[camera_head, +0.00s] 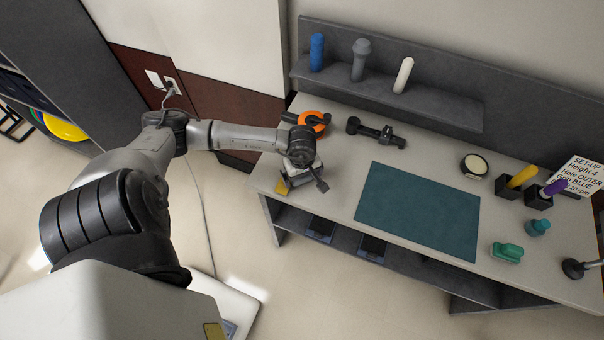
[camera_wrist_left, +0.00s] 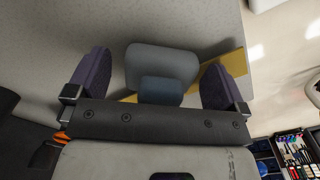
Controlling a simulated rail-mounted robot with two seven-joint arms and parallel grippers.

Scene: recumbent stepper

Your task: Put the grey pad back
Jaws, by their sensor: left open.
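My left gripper (camera_head: 303,182) is over the left end of the grey table (camera_head: 335,158). In the left wrist view its two dark purple fingers (camera_wrist_left: 157,60) are spread wide. A rounded grey pad (camera_wrist_left: 168,60) with a darker blue-grey block (camera_wrist_left: 161,91) on its near side shows between them, with a gap to each finger. I cannot tell how far the pad is from the fingertips in depth. In the head view the gripper hides most or all of the pad. My right gripper is not in view.
A yellow piece (camera_head: 282,187) lies by the gripper. An orange ring tool (camera_head: 315,121) and black clamp (camera_head: 377,133) lie behind. A teal mat (camera_head: 420,209) covers the middle. The back shelf (camera_head: 430,99) holds blue, grey and white grips. A green object (camera_head: 507,252) sits front right.

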